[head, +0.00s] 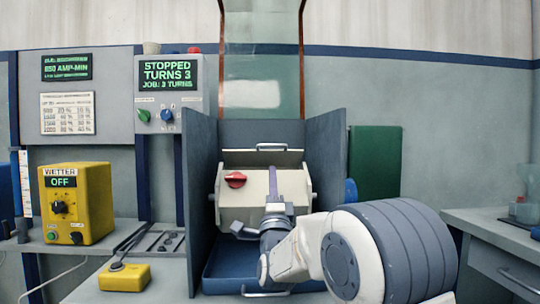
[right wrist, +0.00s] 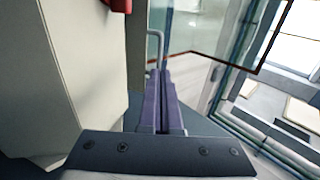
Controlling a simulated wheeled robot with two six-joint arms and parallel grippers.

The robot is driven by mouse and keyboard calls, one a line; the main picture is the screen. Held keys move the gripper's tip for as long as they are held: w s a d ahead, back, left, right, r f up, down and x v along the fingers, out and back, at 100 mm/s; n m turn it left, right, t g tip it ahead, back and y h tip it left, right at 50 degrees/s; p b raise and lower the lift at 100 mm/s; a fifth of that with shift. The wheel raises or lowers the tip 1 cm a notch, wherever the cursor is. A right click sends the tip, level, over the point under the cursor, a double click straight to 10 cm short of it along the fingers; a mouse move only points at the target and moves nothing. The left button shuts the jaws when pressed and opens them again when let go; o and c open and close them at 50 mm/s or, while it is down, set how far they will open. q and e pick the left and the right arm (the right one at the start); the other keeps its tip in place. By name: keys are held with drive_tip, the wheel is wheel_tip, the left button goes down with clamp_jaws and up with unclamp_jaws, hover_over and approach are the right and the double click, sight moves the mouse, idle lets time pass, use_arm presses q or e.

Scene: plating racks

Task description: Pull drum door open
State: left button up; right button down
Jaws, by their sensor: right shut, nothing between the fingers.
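The cream drum (head: 232,206) sits inside a grey-blue open-fronted enclosure in the head view, with a red knob (head: 235,180) on its front left. A metal bar handle (head: 272,147) shows at the top of the drum; I cannot tell exactly how it joins the door. My right gripper (head: 272,172) is in front of the drum, shut and empty, its purple fingers pointing up toward the handle. In the right wrist view the shut fingers (right wrist: 160,75) lie beside the cream drum wall (right wrist: 75,70), with the handle (right wrist: 155,45) just past their tips. My left gripper is not in view.
Side walls (head: 200,180) flank the drum, and a clear sash (head: 262,80) stands above. A blue tray (head: 225,262) lies below. A yellow wetter box (head: 75,203) and small yellow box (head: 125,278) are at left; a grey bench (head: 500,255) is at right.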

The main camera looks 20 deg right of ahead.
sight(270, 153)
drive_tip(key=x, duration=0.8)
drive_tip(key=shift+w+r, duration=0.15)
drive_tip(key=shift+w, duration=0.05)
drive_tip(key=shift+a+p, duration=0.1)
drive_tip(key=shift+p, duration=0.25)
